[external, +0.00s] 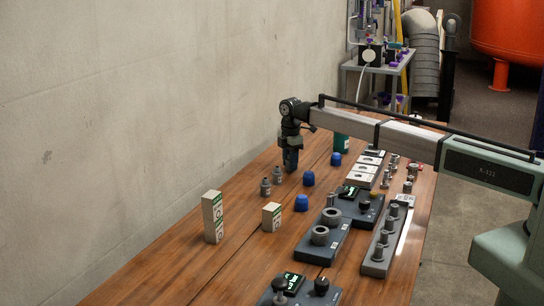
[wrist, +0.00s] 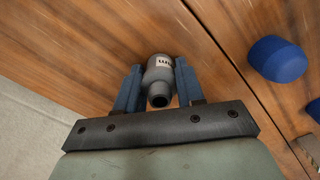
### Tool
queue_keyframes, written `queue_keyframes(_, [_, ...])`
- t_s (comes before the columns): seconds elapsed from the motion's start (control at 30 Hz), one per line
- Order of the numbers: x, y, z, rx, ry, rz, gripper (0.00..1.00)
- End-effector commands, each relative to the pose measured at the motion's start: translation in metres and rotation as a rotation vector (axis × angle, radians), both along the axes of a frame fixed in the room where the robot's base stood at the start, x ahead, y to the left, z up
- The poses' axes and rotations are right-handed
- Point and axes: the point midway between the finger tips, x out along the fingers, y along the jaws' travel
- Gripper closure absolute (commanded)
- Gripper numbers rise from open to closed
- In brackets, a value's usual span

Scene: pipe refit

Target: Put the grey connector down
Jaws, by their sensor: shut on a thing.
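The grey connector (wrist: 158,84), with a white label, sits between the two blue fingers of my gripper (wrist: 157,90) in the wrist view. The fingers are shut on it. In the external view my gripper (external: 290,163) points down, low over the far left part of the wooden table. The held connector is hidden or too small to make out there, and I cannot tell whether it touches the table. Two similar small grey pieces (external: 265,187) (external: 278,175) stand on the table, left of and in front of the gripper.
Blue caps (external: 308,179) stand right of the gripper; one shows in the wrist view (wrist: 277,59). White-green boxes (external: 212,218) (external: 271,217) stand nearer the camera. Dark fixtures (external: 322,240) and a rack of grey fittings (external: 377,257) fill the right side. The left front table (external: 170,265) is clear.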

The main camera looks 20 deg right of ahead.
Motion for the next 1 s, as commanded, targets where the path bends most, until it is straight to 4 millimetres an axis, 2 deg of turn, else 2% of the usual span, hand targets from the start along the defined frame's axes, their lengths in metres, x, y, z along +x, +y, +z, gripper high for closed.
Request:
queue_keyframes(0.1, [0.0,0.0,-0.003,0.0,0.0,0.0,0.92])
queue_keyframes(0.13, [0.0,0.0,-0.003,0.0,0.0,0.0,0.6])
queue_keyframes(0.37, [0.0,0.0,-0.002,0.0,0.0,0.0,0.38])
queue_keyframes(0.73, [0.0,0.0,0.003,0.0,-0.001,0.0,0.37])
queue_keyframes(0.87, [0.0,0.0,0.019,0.0,-0.001,0.0,0.37])
queue_keyframes(1.0, [0.001,0.0,0.045,0.001,-0.002,0.0,0.37])
